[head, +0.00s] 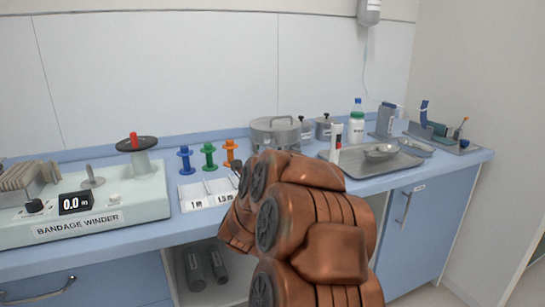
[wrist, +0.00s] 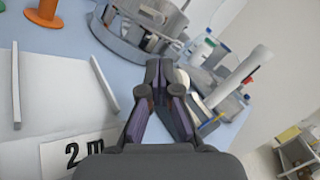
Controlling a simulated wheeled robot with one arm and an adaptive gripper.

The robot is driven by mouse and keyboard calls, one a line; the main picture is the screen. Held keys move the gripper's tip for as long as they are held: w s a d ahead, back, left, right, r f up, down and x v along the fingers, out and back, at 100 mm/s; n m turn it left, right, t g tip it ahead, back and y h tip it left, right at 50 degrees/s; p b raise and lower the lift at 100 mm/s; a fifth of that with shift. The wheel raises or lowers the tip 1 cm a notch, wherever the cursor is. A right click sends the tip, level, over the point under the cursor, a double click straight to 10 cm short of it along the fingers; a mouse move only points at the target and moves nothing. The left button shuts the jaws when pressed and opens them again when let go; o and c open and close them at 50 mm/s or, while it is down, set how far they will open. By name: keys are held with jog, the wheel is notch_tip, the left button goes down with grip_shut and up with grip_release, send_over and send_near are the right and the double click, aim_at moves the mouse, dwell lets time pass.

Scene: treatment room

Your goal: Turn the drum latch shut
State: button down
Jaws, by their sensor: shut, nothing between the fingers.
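The drum, a round silver metal pot with a lid (head: 275,128), stands on the blue counter behind my arm in the head view. My arm hides its lower front there. In the wrist view the drum (wrist: 112,44) is at the top, partly cut off, with openings in its side. I cannot make out the latch or its position for certain. My gripper (wrist: 160,68) is shut and empty, its fingertips pointing toward the drum's lower right side in the wrist view. I cannot tell whether they touch it. In the head view my arm mostly hides the gripper.
The bandage winder (head: 85,209) is farther left.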

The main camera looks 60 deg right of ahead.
aim_at(270, 141)
jog(key=shift+r, duration=0.1)
jog(key=shift+w+d+p, duration=0.25)
jog(key=shift+w+p, duration=0.05)
jog(key=shift+p, duration=0.8)
jog(key=shift+w+d+r+p, duration=0.15)
jog(key=shift+d+p, duration=0.25)
jog(key=shift+p, duration=0.85)
jog(key=shift+d+r+p, duration=0.15)
jog(key=shift+d+p, duration=0.25)
jog(key=shift+p, duration=0.85)
jog(key=shift+d, duration=0.35)
jog(key=shift+p+x, duration=0.75)
jog(key=shift+x, duration=2.7)
jog(key=shift+w, duration=0.1)
jog(key=shift+n+b, duration=0.3)
jog(key=shift+b, duration=0.05)
